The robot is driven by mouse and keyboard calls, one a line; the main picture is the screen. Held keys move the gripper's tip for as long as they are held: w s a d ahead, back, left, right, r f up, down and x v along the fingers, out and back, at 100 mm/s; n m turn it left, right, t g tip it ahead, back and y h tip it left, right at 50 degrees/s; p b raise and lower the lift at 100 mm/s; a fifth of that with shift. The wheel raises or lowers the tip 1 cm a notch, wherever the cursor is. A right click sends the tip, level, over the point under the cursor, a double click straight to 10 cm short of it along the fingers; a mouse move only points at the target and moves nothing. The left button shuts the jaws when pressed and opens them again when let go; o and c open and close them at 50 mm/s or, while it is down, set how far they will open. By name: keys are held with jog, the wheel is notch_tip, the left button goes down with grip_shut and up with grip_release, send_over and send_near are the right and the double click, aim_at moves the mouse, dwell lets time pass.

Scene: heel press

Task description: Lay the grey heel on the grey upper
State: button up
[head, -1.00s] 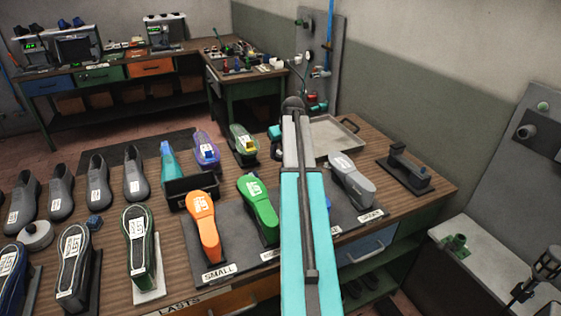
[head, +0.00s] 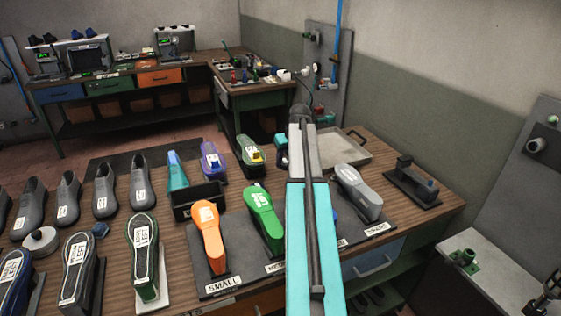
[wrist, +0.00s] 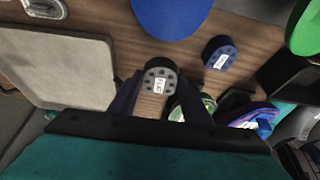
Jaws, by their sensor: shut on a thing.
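The grey heel (wrist: 160,68), dark with a white label, is between the fingertips of my gripper (wrist: 160,92) in the wrist view. My gripper is shut on it, above the wooden bench. In the head view my own arm hides the gripper and heel. What looks like the grey upper (head: 82,268) stands sole up at the lower left of the head view, with a white label reading LEFT. It is well to the left of my arm and outside the wrist view.
A green upper (head: 145,250) stands right of the grey one. Orange (head: 207,232), green (head: 264,215) and grey (head: 357,190) lasts stand on a dark mat. A shallow tray (head: 341,154) and a blue heel (wrist: 220,54) lie on the bench. A black box (head: 197,201) is near the middle.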

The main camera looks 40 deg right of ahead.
jog(key=w+a+b, duration=0.1)
jog(key=w+a, duration=0.1)
jog(key=a, duration=0.7)
jog(key=w+a+r+n+b, duration=0.1)
jog(key=w+a, duration=0.1)
jog(key=a, duration=0.7)
jog(key=w+a+r+n+b, duration=0.1)
jog(key=w+a, duration=0.2)
jog(key=a, duration=0.6)
jog(key=shift+a+y, duration=0.1)
jog(key=shift+y, duration=0.3)
jog(key=s+a+b, duration=0.1)
jog(key=a, duration=0.8)
jog(key=s+a+n+b, duration=0.1)
jog(key=s+a, duration=0.1)
jog(key=a, duration=0.6)
jog(key=s+a+n+b, duration=0.1)
jog(key=a, duration=0.8)
jog(key=shift+s+a+r+y, duration=0.3)
jog(key=shift+r+y, duration=0.05)
jog(key=shift+y, duration=0.05)
jog(key=shift+s+a, duration=0.1)
jog(key=shift+a, duration=0.3)
